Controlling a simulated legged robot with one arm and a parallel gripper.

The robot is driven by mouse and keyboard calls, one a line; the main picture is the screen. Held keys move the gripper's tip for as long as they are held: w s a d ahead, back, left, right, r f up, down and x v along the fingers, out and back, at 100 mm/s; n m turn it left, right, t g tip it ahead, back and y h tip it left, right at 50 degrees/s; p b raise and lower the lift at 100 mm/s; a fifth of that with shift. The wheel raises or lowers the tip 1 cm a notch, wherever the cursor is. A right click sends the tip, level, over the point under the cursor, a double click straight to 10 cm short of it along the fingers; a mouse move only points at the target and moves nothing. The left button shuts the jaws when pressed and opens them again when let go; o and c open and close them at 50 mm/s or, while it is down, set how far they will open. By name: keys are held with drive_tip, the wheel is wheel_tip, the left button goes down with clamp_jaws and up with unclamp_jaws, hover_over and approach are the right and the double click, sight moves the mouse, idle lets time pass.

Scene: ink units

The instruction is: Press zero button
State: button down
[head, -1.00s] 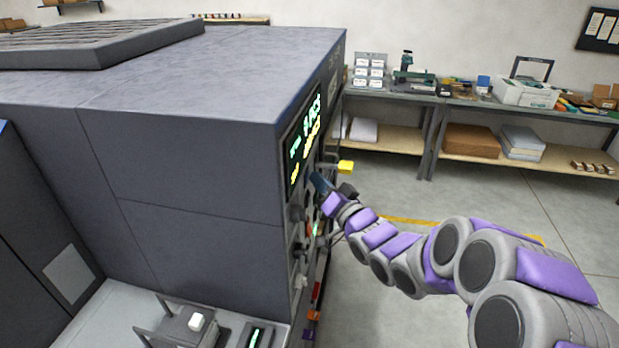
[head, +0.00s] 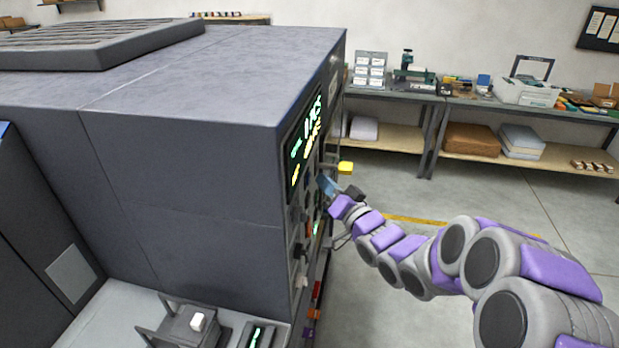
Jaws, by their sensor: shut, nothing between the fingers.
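A large dark grey machine (head: 190,180) fills the left and middle of the head view. Its control panel (head: 299,215) is on the right side face, seen at a steep angle. A lit display (head: 305,142) with green, white and yellow digits is on the panel's upper part. Small buttons and knobs sit below it; I cannot tell which is the zero button. My gripper (head: 328,187) is shut and empty at the panel, just below the display. Whether it touches the panel is hidden by the angle.
A ledge with a white-topped switch (head: 198,321) and a small display (head: 257,336) is in front. A workbench (head: 480,103) with tools stands at the back right. The floor (head: 400,310) right of the machine is clear.

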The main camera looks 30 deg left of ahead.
drive_tip(key=d+p, duration=0.1)
drive_tip(key=d, duration=0.1)
drive_tip(key=w+d+p, duration=0.1)
drive_tip(key=d, duration=0.2)
drive_tip(key=shift+w, duration=0.1)
idle(0.4)
idle(0.7)
